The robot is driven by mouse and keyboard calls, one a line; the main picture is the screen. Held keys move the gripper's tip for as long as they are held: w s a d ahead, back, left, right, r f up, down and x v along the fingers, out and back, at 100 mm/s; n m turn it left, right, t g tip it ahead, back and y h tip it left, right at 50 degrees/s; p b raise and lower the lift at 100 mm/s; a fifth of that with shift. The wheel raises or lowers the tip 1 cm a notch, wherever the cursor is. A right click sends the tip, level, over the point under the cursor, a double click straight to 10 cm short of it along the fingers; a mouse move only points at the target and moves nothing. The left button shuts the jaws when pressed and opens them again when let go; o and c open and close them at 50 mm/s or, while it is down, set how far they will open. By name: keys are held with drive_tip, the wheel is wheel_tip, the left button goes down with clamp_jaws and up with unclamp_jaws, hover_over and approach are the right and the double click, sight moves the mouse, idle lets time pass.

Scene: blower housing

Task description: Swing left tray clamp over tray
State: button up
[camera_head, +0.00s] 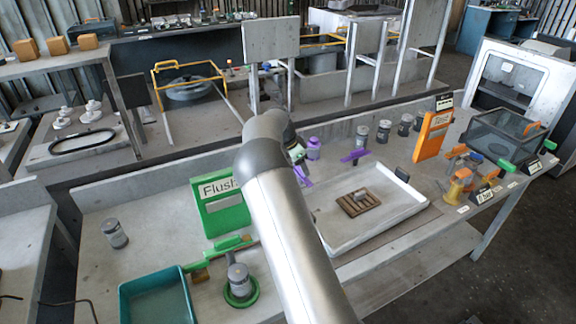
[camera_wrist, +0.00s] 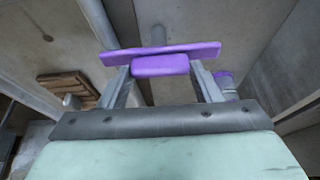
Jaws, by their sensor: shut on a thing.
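The left tray clamp is a purple bar with a purple block, seen in the wrist view (camera_wrist: 158,55). In the head view only a bit of its purple (camera_head: 304,177) shows beside my arm. My gripper (camera_wrist: 160,68) is shut on the block, one finger at each side. The white tray (camera_head: 408,193) lies flat on the bench with a brown slatted rack (camera_head: 359,202) inside. The bar's left end meets the tray rim (camera_wrist: 98,22) in the wrist picture; whether it overhangs the tray is unclear. My arm hides the tray's left side in the head view.
A second purple clamp (camera_head: 353,156) stands behind the tray. A purple canister (camera_head: 314,149) is close to my gripper. A green Flush sign (camera_head: 221,207) and a teal bin (camera_head: 157,298) lie left of my arm. An orange sign (camera_head: 432,136) stands at the right.

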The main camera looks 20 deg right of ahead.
idle(0.4)
drive_tip(key=o, duration=1.4)
drive_tip(key=shift+r, duration=0.15)
drive_tip(key=b+v, duration=0.1)
drive_tip(key=v, duration=1.6)
drive_tip(key=shift+r, duration=0.15)
